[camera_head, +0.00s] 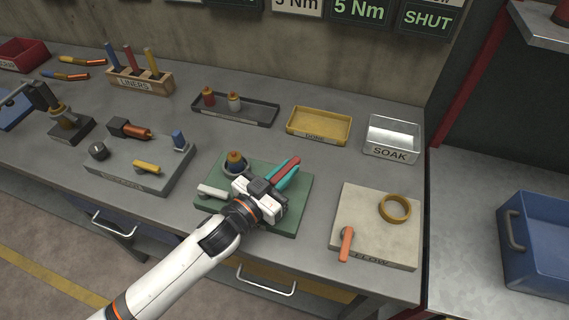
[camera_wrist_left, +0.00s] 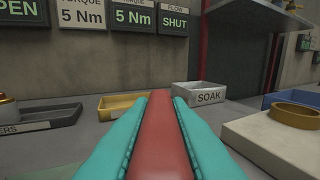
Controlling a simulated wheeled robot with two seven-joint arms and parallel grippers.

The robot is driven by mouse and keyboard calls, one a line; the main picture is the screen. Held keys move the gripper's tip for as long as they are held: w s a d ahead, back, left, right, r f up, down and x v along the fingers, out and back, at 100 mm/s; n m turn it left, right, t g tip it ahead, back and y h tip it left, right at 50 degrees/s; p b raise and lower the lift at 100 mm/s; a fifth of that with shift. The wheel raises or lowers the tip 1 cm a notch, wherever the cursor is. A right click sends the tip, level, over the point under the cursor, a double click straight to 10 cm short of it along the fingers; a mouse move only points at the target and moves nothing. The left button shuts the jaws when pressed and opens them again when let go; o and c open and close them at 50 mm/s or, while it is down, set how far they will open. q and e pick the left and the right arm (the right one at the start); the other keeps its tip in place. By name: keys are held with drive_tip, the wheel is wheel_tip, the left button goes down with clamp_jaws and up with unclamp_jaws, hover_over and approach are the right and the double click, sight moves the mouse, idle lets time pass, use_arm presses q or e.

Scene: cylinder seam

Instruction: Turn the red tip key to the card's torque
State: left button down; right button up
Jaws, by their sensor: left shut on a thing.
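The red tip key (camera_head: 287,172) is a red bar that sticks out past my left gripper's teal fingers over the green mat (camera_head: 299,203). My left gripper (camera_head: 284,176) is shut on the bar, one finger on each side. In the left wrist view the red tip key (camera_wrist_left: 170,135) runs straight ahead between the teal fingers (camera_wrist_left: 169,125). What its hidden end meets cannot be seen. The torque card (camera_head: 362,12) on the wall reads 5 Nm; the left wrist view shows two 5 Nm cards (camera_wrist_left: 133,18). My right gripper is not in view.
A dark round socket with an orange-topped piece (camera_head: 236,161) and a pale handle (camera_head: 212,191) are on the green mat. The SOAK tray (camera_head: 392,138) and a yellow tray (camera_head: 318,125) stand behind.

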use_arm(q)
drive_tip(key=c, duration=1.4)
unclamp_jaws()
drive_tip(key=shift+o, duration=0.2)
drive_tip(key=shift+s+a+f, duration=0.15)
drive_tip(key=shift+s+a, duration=0.15)
drive_tip(key=shift+s, duration=0.05)
drive_tip(key=b+v, duration=0.2)
drive_tip(key=v, duration=0.7)
drive_tip(key=shift+s+a, duration=0.2)
drive_tip(key=shift+s, duration=0.05)
drive_tip(key=shift+s+a+b, duration=0.3)
drive_tip(key=shift+s+a, duration=0.15)
drive_tip(key=shift+s, duration=0.05)
